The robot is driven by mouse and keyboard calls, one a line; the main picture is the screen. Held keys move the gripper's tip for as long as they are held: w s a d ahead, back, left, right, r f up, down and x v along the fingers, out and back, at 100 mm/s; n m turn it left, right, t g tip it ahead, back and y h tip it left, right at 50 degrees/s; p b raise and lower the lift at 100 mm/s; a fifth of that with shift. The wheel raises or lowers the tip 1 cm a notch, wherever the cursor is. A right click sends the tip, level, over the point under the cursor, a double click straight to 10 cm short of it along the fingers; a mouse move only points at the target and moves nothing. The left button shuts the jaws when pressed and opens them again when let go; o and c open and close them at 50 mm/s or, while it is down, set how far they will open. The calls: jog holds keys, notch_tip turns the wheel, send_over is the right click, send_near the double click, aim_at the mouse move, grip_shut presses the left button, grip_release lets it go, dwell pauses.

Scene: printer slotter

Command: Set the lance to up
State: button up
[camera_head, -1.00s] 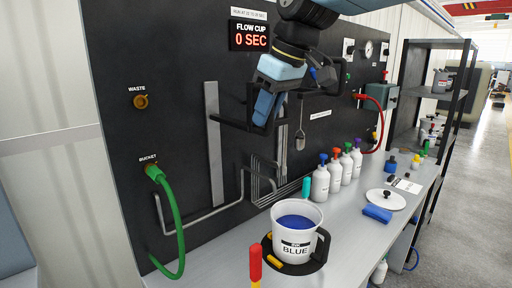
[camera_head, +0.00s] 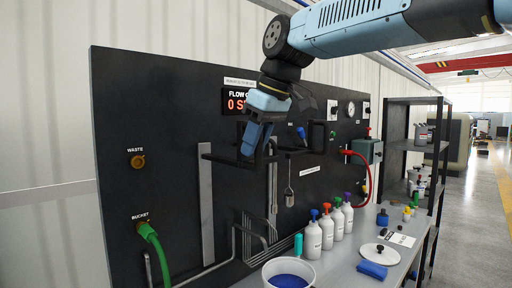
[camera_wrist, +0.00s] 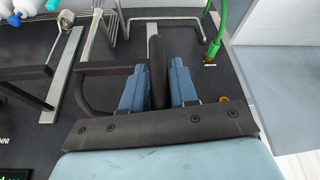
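The lance (camera_head: 222,158) looks like a black bracket on a pale vertical rail on the dark panel. Its arm now sits close to the rail's top end. My gripper (camera_head: 247,150) is at the outer end of this bracket, in front of the panel. In the wrist view my gripper (camera_wrist: 158,88) has its two blue fingers close on either side of the lance's black bar (camera_wrist: 158,58), with little or no gap. Contact at the fingertips is partly hidden.
A second rail and bracket (camera_head: 291,152) are just to the right. A green hose (camera_head: 156,252) hangs at left. A white bucket of blue liquid (camera_head: 289,265) and several bottles (camera_head: 326,231) stand on the bench.

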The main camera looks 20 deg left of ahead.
jog(key=shift+o, duration=1.3)
jog(key=shift+f, duration=0.15)
jog(key=shift+d, duration=0.1)
jog(key=v, duration=1.3)
jog(key=shift+r, duration=0.35)
jog(key=shift+d, duration=0.1)
